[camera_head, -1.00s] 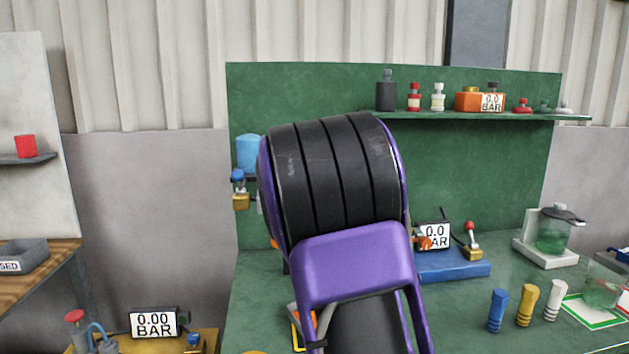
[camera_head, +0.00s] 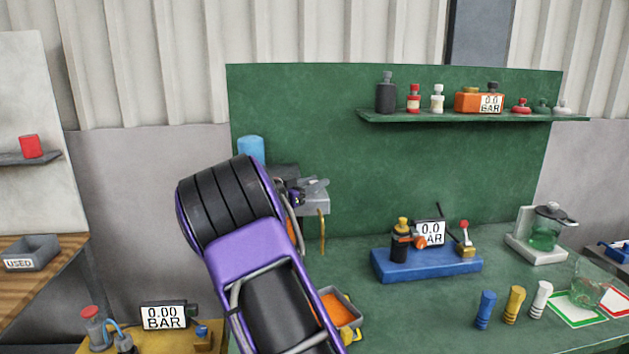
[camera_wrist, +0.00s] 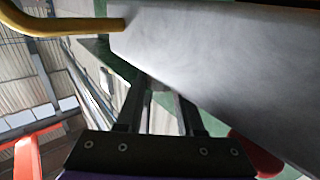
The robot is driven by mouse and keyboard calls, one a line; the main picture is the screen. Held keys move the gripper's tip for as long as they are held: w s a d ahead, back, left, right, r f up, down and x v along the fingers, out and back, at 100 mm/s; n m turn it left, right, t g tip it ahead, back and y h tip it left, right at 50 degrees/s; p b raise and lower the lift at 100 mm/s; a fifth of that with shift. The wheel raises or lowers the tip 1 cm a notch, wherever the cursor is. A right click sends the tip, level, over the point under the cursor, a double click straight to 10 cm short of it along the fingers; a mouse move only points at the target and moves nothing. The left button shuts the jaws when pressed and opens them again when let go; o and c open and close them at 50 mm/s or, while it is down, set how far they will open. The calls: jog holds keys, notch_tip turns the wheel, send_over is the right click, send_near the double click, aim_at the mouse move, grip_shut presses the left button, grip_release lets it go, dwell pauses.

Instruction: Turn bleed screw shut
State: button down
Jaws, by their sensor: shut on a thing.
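A grey block (camera_head: 313,204) with a grey lever-like piece on top and a thin yellow tube (camera_head: 323,232) below it stands in front of the green board. It fills much of the wrist view (camera_wrist: 215,60), with the tube (camera_wrist: 70,27) at its upper left. My gripper (camera_head: 297,194) is at the block's left side, partly hidden by my purple and black arm. In the wrist view its dark fingers (camera_wrist: 158,92) run up to the block's edge. The gripper is shut on a small part there, which I take to be the bleed screw; it barely shows.
A blue cylinder (camera_head: 250,149) is on the board just above my arm. A blue base (camera_head: 425,266) with a gauge stands right on the bench. A tray with orange contents (camera_head: 336,308) is beside my arm. A shelf (camera_head: 470,118) holds bottles.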

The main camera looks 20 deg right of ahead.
jog(key=shift+r+m+g, duration=0.1)
jog(key=shift+m+g, duration=0.2)
jog(key=shift+g, duration=0.1)
jog(key=c, duration=0.5)
grip_release()
jog(key=shift+c, duration=0.2)
jog(key=v, duration=1.7)
jog(key=shift+a+f, duration=0.15)
jog(key=shift+f, duration=0.1)
